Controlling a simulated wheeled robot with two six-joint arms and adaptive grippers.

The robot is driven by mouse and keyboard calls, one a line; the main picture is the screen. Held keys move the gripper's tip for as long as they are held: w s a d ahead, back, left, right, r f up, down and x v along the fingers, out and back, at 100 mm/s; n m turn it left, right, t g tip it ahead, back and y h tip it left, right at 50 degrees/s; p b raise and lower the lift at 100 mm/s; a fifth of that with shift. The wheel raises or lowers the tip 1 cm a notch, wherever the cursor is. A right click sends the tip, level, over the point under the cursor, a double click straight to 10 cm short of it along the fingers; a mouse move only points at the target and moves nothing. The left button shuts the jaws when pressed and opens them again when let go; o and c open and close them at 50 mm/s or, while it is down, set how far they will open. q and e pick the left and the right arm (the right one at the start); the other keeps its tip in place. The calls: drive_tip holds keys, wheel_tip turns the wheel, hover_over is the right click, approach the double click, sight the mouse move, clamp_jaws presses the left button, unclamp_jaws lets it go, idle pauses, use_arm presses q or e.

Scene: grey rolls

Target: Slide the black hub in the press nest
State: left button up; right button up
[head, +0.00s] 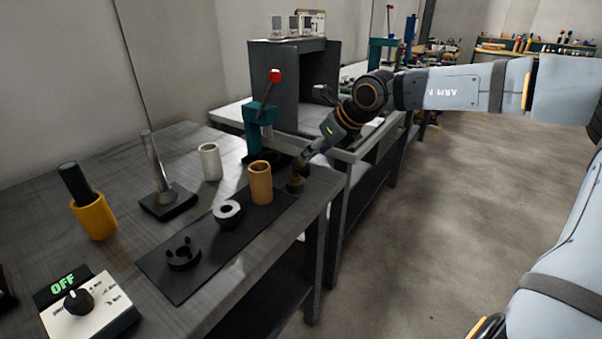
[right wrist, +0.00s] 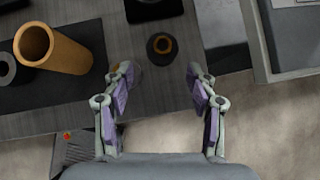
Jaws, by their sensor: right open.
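A short black round piece with a bronze-coloured bore, which looks like the hub (head: 295,184), stands on the table near its right edge. It also shows in the right wrist view (right wrist: 155,54), ahead of my fingertips and between their lines. My right gripper (head: 299,170) is open and empty above it, reaching down from the right; its two fingers show in the right wrist view (right wrist: 155,74). The teal press (head: 256,117) with a red-knobbed lever stands behind. Its dark base shows at the top of the right wrist view (right wrist: 154,9); the nest itself is not clear.
A tan tube (head: 261,184), a black ring (head: 227,213) and a notched black part (head: 183,254) stand on a dark mat (head: 205,275). A white tube (head: 210,162), an upright post (head: 153,158), a yellow cup (head: 94,221) and an OFF switch box (head: 90,314) are left.

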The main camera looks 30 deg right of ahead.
sight(302, 166)
drive_tip(key=x, duration=0.2)
drive_tip(key=shift+w+f, duration=0.25)
drive_tip(key=shift+w, duration=0.05)
drive_tip(key=x, duration=0.5)
drive_tip(key=shift+w+d+f, duration=0.1)
drive_tip(key=shift+d, duration=0.05)
use_arm(q)
drive_tip(key=shift+w+a+f, duration=0.15)
drive_tip(key=shift+f, duration=0.6)
use_arm(e)
clamp_jaws()
